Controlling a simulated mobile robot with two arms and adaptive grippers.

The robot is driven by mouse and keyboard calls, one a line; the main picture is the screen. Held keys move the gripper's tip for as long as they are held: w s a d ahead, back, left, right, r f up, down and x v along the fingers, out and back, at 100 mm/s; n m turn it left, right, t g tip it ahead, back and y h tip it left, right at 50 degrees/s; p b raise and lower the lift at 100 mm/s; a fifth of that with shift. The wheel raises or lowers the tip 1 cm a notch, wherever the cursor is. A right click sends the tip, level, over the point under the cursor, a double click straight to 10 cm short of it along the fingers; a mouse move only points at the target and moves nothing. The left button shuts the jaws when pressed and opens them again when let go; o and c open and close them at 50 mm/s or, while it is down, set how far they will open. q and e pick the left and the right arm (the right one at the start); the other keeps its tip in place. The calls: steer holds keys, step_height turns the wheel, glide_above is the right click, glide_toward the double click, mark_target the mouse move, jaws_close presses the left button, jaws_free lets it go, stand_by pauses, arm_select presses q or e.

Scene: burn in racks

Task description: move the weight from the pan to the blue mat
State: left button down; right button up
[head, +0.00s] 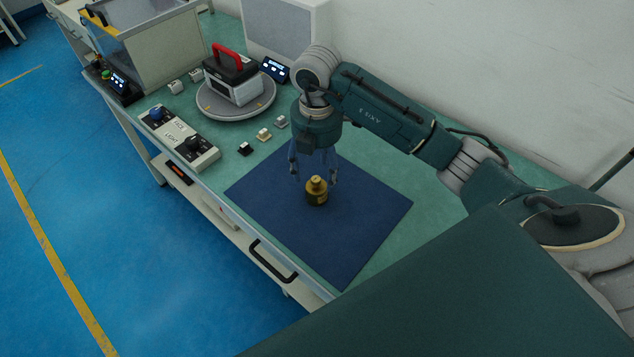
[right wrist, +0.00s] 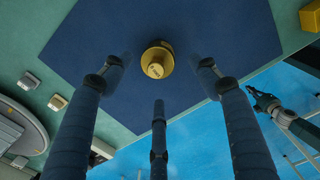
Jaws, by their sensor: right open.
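The brass weight (head: 317,192) stands upright on the blue mat (head: 370,215). My right gripper (head: 315,178) is above and around it, pointing down with its fingers spread. In the right wrist view the weight (right wrist: 158,62) lies beyond the fingertips, with gaps on both sides, and no finger is seen touching it. A round grey platform (head: 212,108), which looks like the pan, carries a black and white case with a red handle (head: 232,78). What seems to be my left gripper (right wrist: 264,101) shows small at the right of the right wrist view; its jaws are unclear.
Several small blocks, one black (head: 245,149) and one cream (head: 264,135), lie between mat and platform. A control box with knobs (head: 178,137) sits along the bench's front edge. A large cabinet (head: 160,50) stands at the far end. The mat around the weight is clear.

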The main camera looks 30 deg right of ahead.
mark_target(316, 181)
step_height(316, 181, up, 6)
steer(key=shift+r, duration=0.25)
steer(key=shift+a, duration=0.1)
